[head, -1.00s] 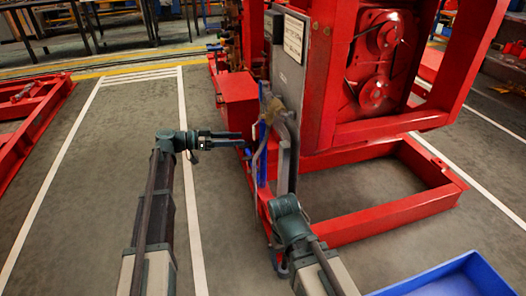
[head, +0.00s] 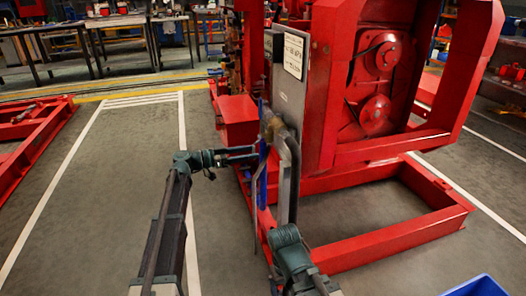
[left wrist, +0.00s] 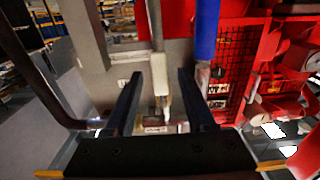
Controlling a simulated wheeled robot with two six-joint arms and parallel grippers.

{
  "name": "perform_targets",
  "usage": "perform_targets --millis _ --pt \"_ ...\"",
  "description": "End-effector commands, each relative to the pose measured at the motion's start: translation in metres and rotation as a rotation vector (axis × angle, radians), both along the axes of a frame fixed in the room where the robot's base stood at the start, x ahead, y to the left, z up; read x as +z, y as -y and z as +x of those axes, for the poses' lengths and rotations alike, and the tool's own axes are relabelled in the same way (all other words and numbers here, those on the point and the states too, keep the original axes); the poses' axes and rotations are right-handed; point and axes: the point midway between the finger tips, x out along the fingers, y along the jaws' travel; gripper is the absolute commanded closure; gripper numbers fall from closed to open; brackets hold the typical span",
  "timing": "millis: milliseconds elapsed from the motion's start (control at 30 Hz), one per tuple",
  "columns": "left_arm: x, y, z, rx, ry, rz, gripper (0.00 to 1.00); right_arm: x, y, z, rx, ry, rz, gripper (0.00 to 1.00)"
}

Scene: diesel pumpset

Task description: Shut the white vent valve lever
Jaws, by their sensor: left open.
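The white vent valve lever (left wrist: 161,91) shows in the left wrist view. It hangs at the lower end of a thin grey pipe and lies in the gap between my left gripper's fingers. My left gripper (left wrist: 160,95) is open, with one dark finger on each side of the lever; I cannot tell whether either touches it. In the head view my left gripper (head: 255,153) reaches the blue and grey pipes at the pumpset's left side. The lever is too small or hidden to make out there.
A blue pipe (left wrist: 207,32) runs just right of the lever. A thick curved grey pipe (head: 289,160) stands close beside my left gripper. The red pumpset frame (head: 395,222) fills the right side. A blue bin (head: 478,287) is at the lower right. The floor at left is clear.

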Motion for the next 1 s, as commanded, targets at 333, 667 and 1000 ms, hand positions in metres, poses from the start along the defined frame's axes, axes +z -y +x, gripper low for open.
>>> perform_targets --millis 333,667,1000 --pt "0.0 0.044 0.015 -0.001 0.0 0.0 0.45 0.0 0.0 0.0 0.0 0.0 0.0 0.13" --pt "0.0 0.05 0.016 0.0 0.0 0.0 0.45 0.0 0.0 0.0 0.0 0.0 0.0 0.13" --pt "0.0 0.05 0.016 0.0 0.0 0.0 0.9 0.0 0.0 0.0 0.0 0.0 0.0 0.13"
